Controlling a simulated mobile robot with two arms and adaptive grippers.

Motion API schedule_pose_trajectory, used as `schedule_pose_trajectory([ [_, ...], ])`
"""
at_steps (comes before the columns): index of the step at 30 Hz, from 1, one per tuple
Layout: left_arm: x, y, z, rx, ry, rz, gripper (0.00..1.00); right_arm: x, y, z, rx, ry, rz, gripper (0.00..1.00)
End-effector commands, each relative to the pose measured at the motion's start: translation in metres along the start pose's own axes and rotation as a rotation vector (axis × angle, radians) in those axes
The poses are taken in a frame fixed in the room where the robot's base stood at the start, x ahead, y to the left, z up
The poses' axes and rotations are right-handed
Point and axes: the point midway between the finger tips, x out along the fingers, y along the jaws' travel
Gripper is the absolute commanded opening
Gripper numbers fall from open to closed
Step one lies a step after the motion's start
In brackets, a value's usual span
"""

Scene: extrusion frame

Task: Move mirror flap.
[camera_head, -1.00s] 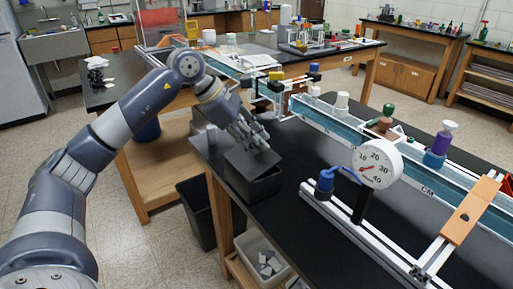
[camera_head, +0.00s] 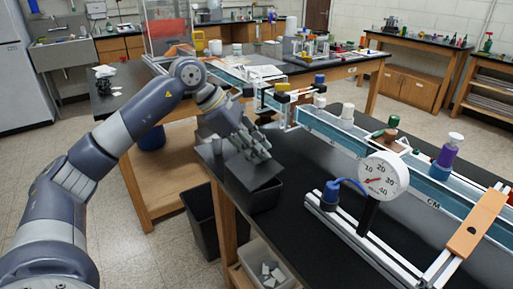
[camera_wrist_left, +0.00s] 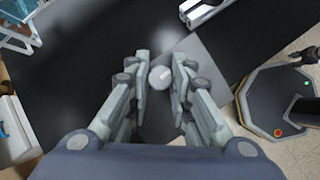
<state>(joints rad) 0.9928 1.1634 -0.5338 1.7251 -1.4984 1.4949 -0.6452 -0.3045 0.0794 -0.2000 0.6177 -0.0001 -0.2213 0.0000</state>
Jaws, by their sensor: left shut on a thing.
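A flat dark grey panel (camera_head: 256,174), which I take to be the mirror flap, lies tilted over a black box (camera_head: 262,194) at the near table's left end. My left gripper (camera_head: 262,150) is at the panel's upper side. In the left wrist view, a round pale knob (camera_wrist_left: 160,77) sits between the fingertips of my left gripper (camera_wrist_left: 160,80), which is shut on it. A grey surface (camera_wrist_left: 203,62) shows behind the knob. The fingers partly cover the panel. My right gripper is not in view.
A round dial gauge (camera_head: 383,177) stands on a white rail frame right of the box. A long blue-sided track (camera_head: 340,135) runs along the table. A black bin (camera_head: 198,210) and a grey tub (camera_head: 262,262) sit lower down. The black tabletop between box and gauge is clear.

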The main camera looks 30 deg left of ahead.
Motion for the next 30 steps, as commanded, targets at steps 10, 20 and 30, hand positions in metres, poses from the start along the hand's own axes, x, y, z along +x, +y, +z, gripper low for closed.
schedule_pose_trajectory([
  [10, 0.0000, 0.0001, 0.0003, 0.000, -0.001, 0.001, 0.00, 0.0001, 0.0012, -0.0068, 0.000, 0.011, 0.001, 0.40],
  [20, 0.0000, 0.0001, 0.0003, 0.000, -0.001, 0.001, 0.38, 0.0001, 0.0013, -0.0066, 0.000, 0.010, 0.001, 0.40],
  [30, -0.0008, 0.0002, 0.0003, 0.000, -0.001, 0.001, 0.41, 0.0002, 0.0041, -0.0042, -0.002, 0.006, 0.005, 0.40],
])
